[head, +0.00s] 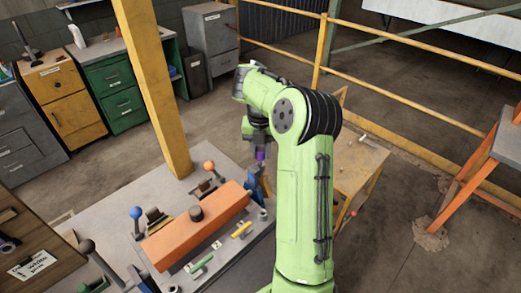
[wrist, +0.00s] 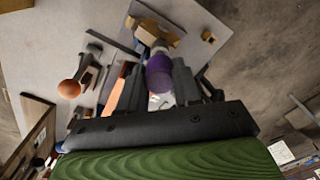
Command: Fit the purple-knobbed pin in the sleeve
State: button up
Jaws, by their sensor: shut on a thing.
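The pin's purple knob (wrist: 164,76) is between the two dark fingers of my gripper (wrist: 160,88) in the wrist view. My gripper is shut on it. The pin's far end points toward a pale bracket with tan pieces (wrist: 146,33). In the head view a bit of purple (head: 261,155) shows below my green arm, at my gripper (head: 260,160), above the right end of the workbench. I cannot make out the sleeve for certain, nor tell whether the pin touches anything.
A long orange block (head: 175,243) lies on the grey workbench (head: 235,262). Levers with an orange knob (head: 209,165) and a blue knob (head: 136,212) stand beside it. A yellow post (head: 160,90) rises behind the bench. A wooden table (head: 362,160) stands to the right.

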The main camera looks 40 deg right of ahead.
jog(key=shift+f+b, duration=1.4)
jog(key=shift+b, duration=0.1)
jog(key=o, duration=1.1)
jog(key=shift+o, duration=0.2)
notch_tip(320, 180, up, 16)
jog(key=p, duration=0.7)
jog(key=shift+f, duration=0.1)
